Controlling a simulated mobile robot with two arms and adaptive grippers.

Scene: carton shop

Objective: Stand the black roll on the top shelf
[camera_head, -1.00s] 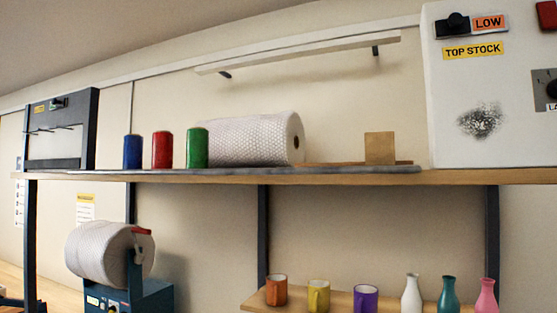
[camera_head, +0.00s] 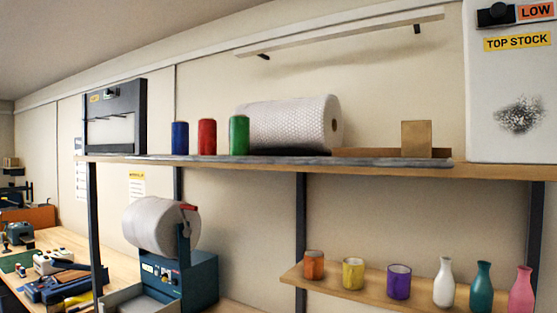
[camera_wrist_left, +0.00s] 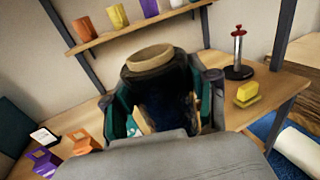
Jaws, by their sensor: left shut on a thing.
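The black roll (camera_wrist_left: 158,90), a dark cylinder with a tan cardboard core at its top end, is in the left wrist view. My left gripper (camera_wrist_left: 165,104) is shut on it, with a finger on either side. The roll's lower part is hidden by the gripper. The top shelf (camera_head: 480,171) crosses the head view. On it stand a blue roll (camera_head: 180,136), a red roll (camera_head: 207,137) and a green roll (camera_head: 239,136) in a row, left of centre. Neither gripper shows in the head view.
A bubble-wrap roll (camera_head: 290,124) lies behind the green roll. A small cardboard box (camera_head: 416,138) stands further right. A lower shelf (camera_head: 330,285) holds cups and vases.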

